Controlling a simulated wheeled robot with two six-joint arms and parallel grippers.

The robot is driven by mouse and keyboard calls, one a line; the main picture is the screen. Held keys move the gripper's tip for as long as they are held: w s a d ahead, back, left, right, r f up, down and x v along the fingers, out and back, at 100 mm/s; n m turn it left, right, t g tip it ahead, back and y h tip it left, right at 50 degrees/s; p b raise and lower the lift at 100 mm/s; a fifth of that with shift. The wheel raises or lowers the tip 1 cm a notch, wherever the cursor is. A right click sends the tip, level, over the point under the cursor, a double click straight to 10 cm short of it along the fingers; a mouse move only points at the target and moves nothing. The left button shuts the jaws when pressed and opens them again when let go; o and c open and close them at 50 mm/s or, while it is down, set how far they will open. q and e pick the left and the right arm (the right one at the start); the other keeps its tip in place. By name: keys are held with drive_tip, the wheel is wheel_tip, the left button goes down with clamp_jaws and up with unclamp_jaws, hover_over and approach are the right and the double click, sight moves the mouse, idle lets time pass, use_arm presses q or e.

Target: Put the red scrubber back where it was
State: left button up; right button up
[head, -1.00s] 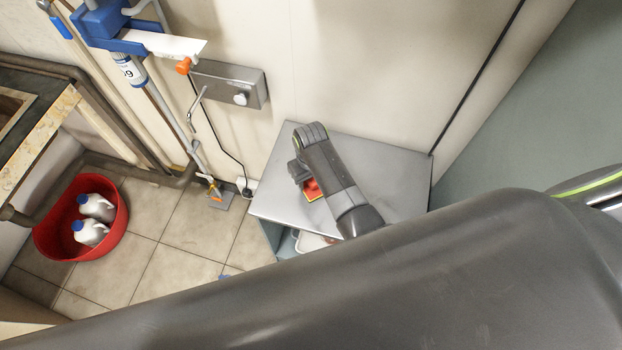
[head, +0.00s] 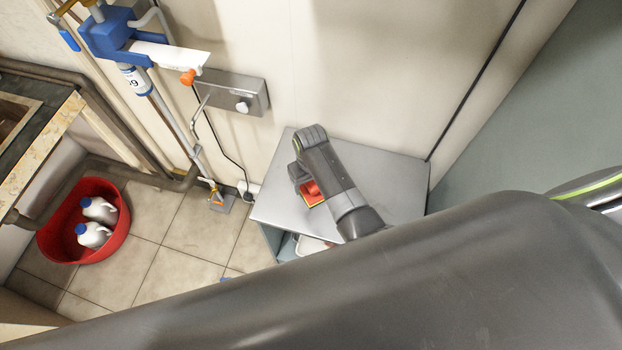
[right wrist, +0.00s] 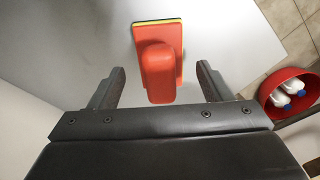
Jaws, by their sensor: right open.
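The red scrubber (right wrist: 158,62), a red handle on a base with a thin yellow and dark edge, lies on the grey metal top (head: 280,200) of a low cabinet. In the right wrist view its handle points toward my right gripper (right wrist: 160,88), which is open with one finger on each side of the handle and gaps on both sides. In the head view the scrubber (head: 312,194) is partly hidden by my right gripper (head: 304,188) and wrist. My left gripper is not in view.
The cabinet's open shelf below holds a whitish item (head: 312,245). A red tub (head: 112,245) with white bottles stands on the tiled floor at left. A wall stands behind the cabinet, with a metal box (head: 235,92) and a pole stand (head: 165,115) to the left.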

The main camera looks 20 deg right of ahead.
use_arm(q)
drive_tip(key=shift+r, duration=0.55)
use_arm(e)
wheel_tip(320, 180, up, 10)
drive_tip(key=shift+f, duration=0.15)
